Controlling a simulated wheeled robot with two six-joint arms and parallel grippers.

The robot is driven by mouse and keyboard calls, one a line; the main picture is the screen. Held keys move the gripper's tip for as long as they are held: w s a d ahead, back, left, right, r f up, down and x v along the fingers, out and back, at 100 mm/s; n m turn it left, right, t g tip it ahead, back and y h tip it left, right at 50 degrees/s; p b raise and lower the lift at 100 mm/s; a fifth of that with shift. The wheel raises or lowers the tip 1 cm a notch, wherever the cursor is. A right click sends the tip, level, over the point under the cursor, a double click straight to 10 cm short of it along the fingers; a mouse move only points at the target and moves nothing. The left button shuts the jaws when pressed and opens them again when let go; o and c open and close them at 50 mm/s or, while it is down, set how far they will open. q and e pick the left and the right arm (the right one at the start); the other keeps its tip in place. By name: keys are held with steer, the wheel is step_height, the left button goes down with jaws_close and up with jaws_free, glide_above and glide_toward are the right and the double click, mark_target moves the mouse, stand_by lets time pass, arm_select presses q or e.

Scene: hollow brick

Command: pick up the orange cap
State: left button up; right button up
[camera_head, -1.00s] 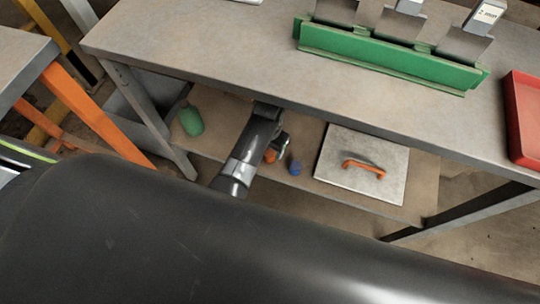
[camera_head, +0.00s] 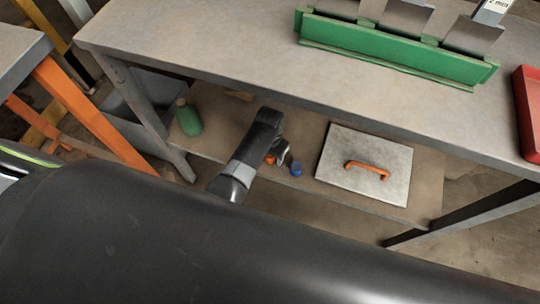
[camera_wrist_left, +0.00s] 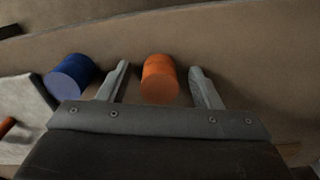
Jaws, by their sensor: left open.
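The orange cap (camera_wrist_left: 159,80) stands on the lower shelf, between the two open fingers of my left gripper (camera_wrist_left: 160,84) in the left wrist view. A small gap shows on each side of the cap, so the fingers do not grip it. In the head view the orange cap (camera_head: 270,159) is mostly hidden by my left gripper (camera_head: 280,153), which is over the lower shelf (camera_head: 225,125). A blue cap (camera_wrist_left: 70,76) is just outside the left finger in the wrist view; it also shows in the head view (camera_head: 296,169). My right gripper is not in view.
A steel plate with an orange handle (camera_head: 367,170) lies right of the caps on the shelf. A green bottle (camera_head: 188,118) stands at left. The upper tabletop (camera_head: 230,50) overhangs the shelf, bearing a green rack (camera_head: 390,52) and a red tray (camera_head: 529,120).

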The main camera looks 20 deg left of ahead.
arm_select(q)
steer(key=c, duration=1)
steer(key=shift+r, duration=0.15)
